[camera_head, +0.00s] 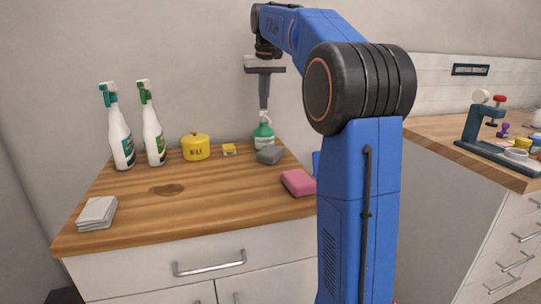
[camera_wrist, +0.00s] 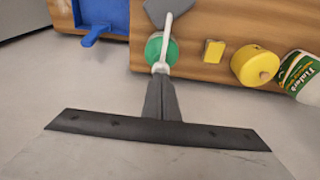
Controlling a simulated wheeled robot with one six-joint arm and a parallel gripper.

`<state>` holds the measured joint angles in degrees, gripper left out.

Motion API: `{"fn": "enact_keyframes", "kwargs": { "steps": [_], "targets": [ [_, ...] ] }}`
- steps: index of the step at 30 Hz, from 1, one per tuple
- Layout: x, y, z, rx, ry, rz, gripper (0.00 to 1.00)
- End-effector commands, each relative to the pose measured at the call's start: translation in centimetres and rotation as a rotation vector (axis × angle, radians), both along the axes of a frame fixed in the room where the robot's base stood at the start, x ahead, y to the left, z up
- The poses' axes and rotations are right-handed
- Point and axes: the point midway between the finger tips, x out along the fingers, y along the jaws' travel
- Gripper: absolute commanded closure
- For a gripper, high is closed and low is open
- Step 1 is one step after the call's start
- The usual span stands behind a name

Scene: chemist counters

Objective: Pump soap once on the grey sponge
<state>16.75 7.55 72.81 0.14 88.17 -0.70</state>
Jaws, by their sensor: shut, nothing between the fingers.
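The soap dispenser (camera_head: 263,136) is a green bottle with a white pump head, upright at the back right of the wooden counter. In the wrist view its green body (camera_wrist: 154,49) and white pump show from above. The grey sponge (camera_head: 269,155) lies on the counter just in front of the dispenser; part of it shows at the top edge of the wrist view (camera_wrist: 168,8). My gripper (camera_head: 263,107) is shut and empty, pointing down right over the pump head. In the wrist view its tips (camera_wrist: 160,72) overlap the pump; whether they touch it I cannot tell.
A pink sponge (camera_head: 298,183) lies near the counter's right edge. A yellow pot (camera_head: 195,147), a small yellow block (camera_head: 229,150) and two white spray bottles (camera_head: 121,138) stand left of the dispenser. Folded cloths (camera_head: 97,214) lie front left. The wall is close behind.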

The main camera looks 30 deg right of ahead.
Motion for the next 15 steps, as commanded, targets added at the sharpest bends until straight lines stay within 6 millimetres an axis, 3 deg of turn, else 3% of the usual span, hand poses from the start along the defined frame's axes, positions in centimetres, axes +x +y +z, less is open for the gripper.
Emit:
{"fn": "enact_keyframes", "kwargs": {
  "steps": [15],
  "targets": [
    [0.0, 0.0, -1.5, 0.001, 0.002, 0.0, 1.0]
  ]
}}
